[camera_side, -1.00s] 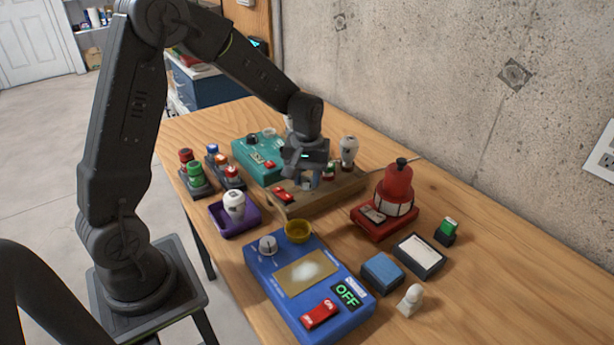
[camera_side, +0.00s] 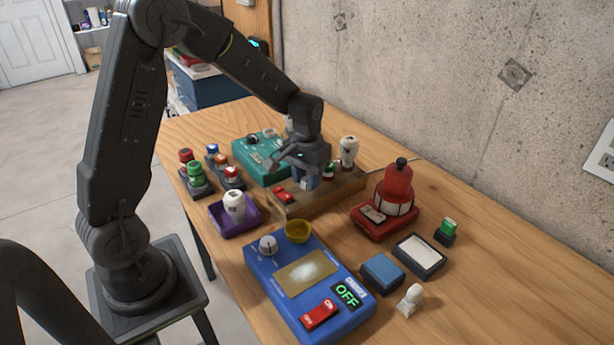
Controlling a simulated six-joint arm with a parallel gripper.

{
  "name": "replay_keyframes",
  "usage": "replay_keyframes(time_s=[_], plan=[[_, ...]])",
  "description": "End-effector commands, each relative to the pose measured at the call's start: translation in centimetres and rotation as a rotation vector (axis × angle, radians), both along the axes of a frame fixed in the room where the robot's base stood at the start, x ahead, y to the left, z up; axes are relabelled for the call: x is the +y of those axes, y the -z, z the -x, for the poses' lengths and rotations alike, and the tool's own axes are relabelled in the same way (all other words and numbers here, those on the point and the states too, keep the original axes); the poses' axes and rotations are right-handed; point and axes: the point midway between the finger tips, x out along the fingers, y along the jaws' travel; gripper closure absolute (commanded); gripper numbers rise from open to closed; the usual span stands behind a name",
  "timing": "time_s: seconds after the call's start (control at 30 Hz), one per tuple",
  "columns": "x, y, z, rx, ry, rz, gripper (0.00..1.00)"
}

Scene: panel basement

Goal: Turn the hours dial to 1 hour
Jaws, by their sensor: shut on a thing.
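My gripper (camera_side: 309,180) points down over the wooden board (camera_side: 345,190) in the middle of the table. It is shut on a small part there, which I take to be the hours dial. The fingers and wrist hide most of that part, so its pointer and marks cannot be read. A bit of blue shows at the fingertips. On the same board are a red switch (camera_side: 283,194) at the left and a white bulb (camera_side: 348,151) at the back right.
A teal box (camera_side: 262,158) with knobs stands behind the board. In front are a purple tray (camera_side: 236,228) with a white bulb and a blue panel (camera_side: 345,318) reading OFF. A red beacon (camera_side: 396,190) stands right; several coloured buttons (camera_side: 196,177) stand left.

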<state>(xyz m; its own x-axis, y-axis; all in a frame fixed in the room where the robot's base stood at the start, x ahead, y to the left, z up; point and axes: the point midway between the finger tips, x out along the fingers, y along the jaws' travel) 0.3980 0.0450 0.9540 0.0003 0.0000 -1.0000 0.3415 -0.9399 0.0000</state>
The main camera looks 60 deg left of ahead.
Motion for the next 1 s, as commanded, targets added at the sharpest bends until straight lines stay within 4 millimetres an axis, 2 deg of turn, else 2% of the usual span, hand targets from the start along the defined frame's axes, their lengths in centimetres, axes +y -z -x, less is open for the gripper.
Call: replay_keyframes(time_s=[0.3, 0.83, 0.87, 1.0], plan=[[-0.01, -0.05, 0.03, 0.002, 0.129, 0.001, 0.90], [-0.01, -0.05, 0.04, 0.002, 0.153, 0.001, 0.90], [-0.01, -0.05, 0.04, 0.002, 0.153, 0.001, 0.64], [-0.01, -0.04, 0.03, 0.001, 0.153, 0.000, 0.50]])
